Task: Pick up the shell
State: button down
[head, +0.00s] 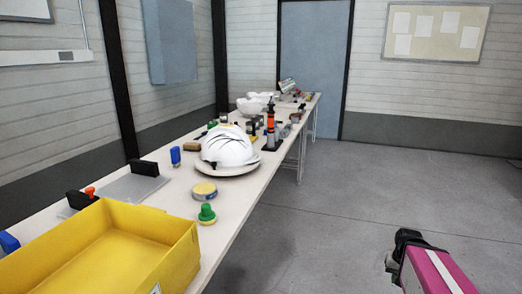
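A white helmet shell (228,146) with dark slits rests dome up on a round pale plate (232,172) on the long table. More white shell-like pieces (250,105) lie farther back on the same table; their exact shape is too small to tell. Part of my arm (440,270), pink with a white stripe and a black end, shows at the lower right, beyond the table's right edge and apart from the shell. No gripper fingers can be made out.
A yellow bin (180,263) stands at the near end of the table (232,206). A green-topped item (207,213), a round tin (204,189), a blue item (175,156) and an orange-black tool (270,128) surround the shell. The floor (340,215) on the right is clear.

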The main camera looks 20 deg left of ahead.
aim_at(227, 145)
jog(key=l+u, duration=0.15)
jog(key=l, duration=0.25)
jog(key=j+u, duration=0.1)
jog(key=u, duration=0.4)
jog(key=j+u, duration=0.1)
jog(key=u, duration=0.4)
jog(key=i+j+u, duration=0.1)
jog(key=u, duration=0.4)
